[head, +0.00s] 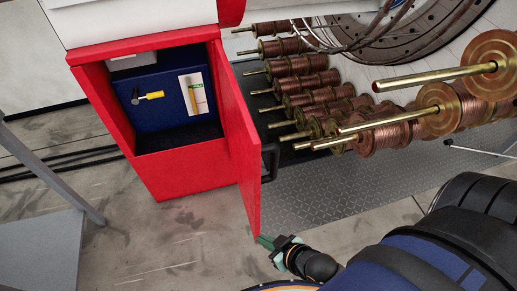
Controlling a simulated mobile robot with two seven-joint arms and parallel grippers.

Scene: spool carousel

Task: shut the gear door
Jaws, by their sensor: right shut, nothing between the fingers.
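The gear door (237,135) is a red panel on the right side of a red cabinet (172,172). It stands open, swung out toward me, with a black handle (270,162) on its right face. The blue interior (170,100) shows through the opening. My right gripper (262,240) is shut and empty, with greenish fingertips right by the door's lower front corner. I cannot tell whether the fingertips touch the door. My left gripper is not in view.
Copper wire spools (385,135) on brass rods fill the right side. A grey table (40,248) stands at lower left. Bare floor (180,240) lies before the cabinet.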

